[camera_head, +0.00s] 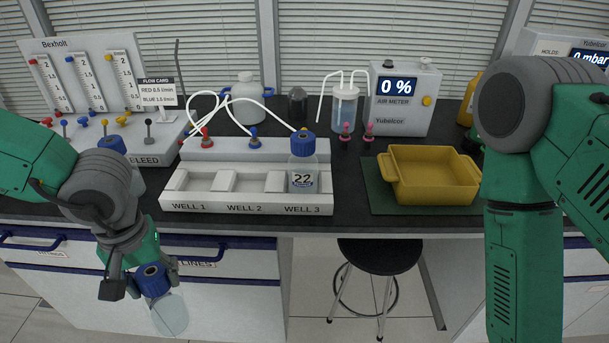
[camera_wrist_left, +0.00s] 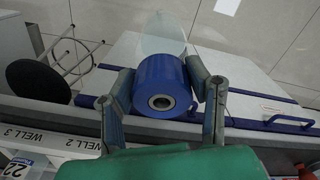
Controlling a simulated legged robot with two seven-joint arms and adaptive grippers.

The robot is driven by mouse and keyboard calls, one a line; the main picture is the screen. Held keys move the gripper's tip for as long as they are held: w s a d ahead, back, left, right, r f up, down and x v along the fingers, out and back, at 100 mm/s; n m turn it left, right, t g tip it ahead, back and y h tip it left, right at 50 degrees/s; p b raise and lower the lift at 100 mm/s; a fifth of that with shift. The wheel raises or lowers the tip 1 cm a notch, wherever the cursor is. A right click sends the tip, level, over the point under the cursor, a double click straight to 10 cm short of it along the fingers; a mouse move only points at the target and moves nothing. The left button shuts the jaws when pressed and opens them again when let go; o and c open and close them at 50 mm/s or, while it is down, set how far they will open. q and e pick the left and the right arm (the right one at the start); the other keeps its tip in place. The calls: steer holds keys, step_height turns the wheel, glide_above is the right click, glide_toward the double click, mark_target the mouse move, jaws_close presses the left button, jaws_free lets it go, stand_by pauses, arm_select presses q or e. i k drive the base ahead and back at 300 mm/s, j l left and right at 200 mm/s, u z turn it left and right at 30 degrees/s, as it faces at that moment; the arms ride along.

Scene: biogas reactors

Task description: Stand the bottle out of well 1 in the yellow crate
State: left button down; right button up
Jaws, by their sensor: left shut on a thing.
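My left gripper (camera_head: 140,282) is shut on the blue cap of a clear bottle (camera_head: 169,314). It holds the bottle in front of the bench, below the bench top, with the bottle slightly tilted. In the left wrist view the blue cap (camera_wrist_left: 160,84) sits between both fingers, and the clear body extends beyond it. The well rack (camera_head: 245,208) shows wells 1 and 2 empty. A bottle labelled 22 (camera_head: 303,162) with a blue cap stands in well 3. The yellow crate (camera_head: 432,177) looks empty. My right gripper is out of view; only its arm shows at the right.
The crate stands on a green mat (camera_head: 381,197) right of the rack. An air meter (camera_head: 404,98) reading 0 % and a tubed jar (camera_head: 344,108) stand behind. A flow panel (camera_head: 90,90) is at left. A black stool (camera_head: 379,256) stands below the bench.

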mark_target(420, 179)
steer(key=z, duration=0.95)
